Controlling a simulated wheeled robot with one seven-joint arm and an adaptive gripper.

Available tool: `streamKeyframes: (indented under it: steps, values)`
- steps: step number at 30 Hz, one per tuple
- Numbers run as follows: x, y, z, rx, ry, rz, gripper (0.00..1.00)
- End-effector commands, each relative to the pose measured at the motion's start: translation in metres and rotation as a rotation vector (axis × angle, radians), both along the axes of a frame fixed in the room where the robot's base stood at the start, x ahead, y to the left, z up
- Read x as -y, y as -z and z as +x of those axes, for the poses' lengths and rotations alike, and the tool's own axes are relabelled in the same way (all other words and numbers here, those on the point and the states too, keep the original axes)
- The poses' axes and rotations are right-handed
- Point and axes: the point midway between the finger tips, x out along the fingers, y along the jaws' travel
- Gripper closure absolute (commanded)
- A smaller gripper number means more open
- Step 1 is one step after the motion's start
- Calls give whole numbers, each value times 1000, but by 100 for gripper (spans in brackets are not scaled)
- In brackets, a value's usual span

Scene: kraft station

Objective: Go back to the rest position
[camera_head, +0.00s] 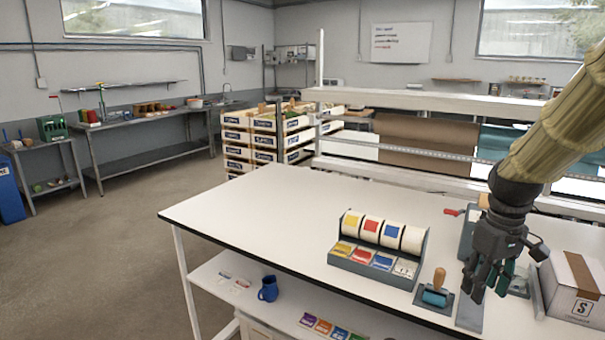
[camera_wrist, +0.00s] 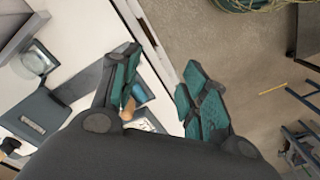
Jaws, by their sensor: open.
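My gripper (camera_head: 487,285) hangs at the right of the head view, over the right part of the white table (camera_head: 270,200). In the wrist view, my gripper's teal-padded fingers (camera_wrist: 160,90) are spread apart with nothing between them. A roller with a wooden handle and teal drum (camera_head: 436,291) stands on a small dark base just left of the gripper. A grey strip (camera_head: 470,313) lies on the table below the gripper.
A label dispenser (camera_head: 378,243) with several coloured rolls stands left of the roller. A cardboard box (camera_head: 574,287) stands close to the gripper's right. A blue mug (camera_head: 268,288) sits on the lower shelf. The table's left part is clear.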

Motion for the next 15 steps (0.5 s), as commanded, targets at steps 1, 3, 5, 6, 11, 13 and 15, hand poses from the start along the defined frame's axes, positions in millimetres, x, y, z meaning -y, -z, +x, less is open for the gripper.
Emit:
streamKeyframes:
  steps: [1,3,5,6,11,13,15]
  values:
    - [-4,7,2,-3,-3,-2,55]
    - [-9,16,5,-4,-6,-3,55]
    - [-12,25,7,-4,-6,-5,55]
    - [-13,31,8,-4,-4,-7,55]
    - [-18,57,9,-4,5,-13,55]
    - [-20,72,9,-6,10,-16,55]
    - [-23,89,8,-7,16,-19,55]
